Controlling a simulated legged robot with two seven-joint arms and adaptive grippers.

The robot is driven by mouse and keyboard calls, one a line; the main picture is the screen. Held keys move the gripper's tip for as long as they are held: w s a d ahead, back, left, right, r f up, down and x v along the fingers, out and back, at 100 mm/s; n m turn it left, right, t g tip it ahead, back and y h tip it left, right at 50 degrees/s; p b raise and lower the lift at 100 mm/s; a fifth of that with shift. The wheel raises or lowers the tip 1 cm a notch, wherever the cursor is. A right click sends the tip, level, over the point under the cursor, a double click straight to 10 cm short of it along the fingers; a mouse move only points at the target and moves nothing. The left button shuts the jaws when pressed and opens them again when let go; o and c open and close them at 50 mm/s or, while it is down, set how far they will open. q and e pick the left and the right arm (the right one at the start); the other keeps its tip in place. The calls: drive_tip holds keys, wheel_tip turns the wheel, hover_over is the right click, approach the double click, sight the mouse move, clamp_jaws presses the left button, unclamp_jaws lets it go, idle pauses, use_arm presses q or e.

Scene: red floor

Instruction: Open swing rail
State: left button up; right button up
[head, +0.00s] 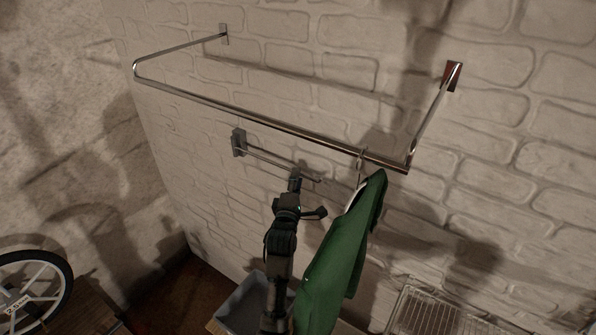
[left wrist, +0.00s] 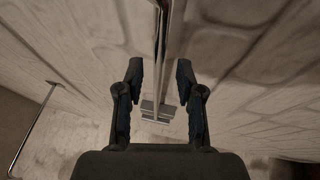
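The swing rail (head: 268,159) is a thin metal rail on a small wall bracket (head: 239,142), below a larger chrome rail. It lies close along the brick wall. My left gripper (head: 297,177) is at the rail's right part, coming from below. In the left wrist view my left gripper (left wrist: 159,68) is open, and the thin metal bars of the rail (left wrist: 160,45) run between its two fingers. The bracket (left wrist: 155,110) shows there beyond the fingers. Contact between fingers and rail cannot be told. My right gripper is not in view.
The larger chrome rail (head: 260,123) juts out from the wall above. A green garment (head: 342,255) hangs from it, just right of my left arm. A grey bin (head: 238,303) stands below, a wire rack (head: 425,313) lower right, a wheel (head: 32,290) lower left.

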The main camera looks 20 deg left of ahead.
use_arm(q)
drive_tip(key=shift+x, duration=1.4)
drive_tip(key=shift+d, duration=0.1)
clamp_jaws()
drive_tip(key=shift+s, duration=0.15)
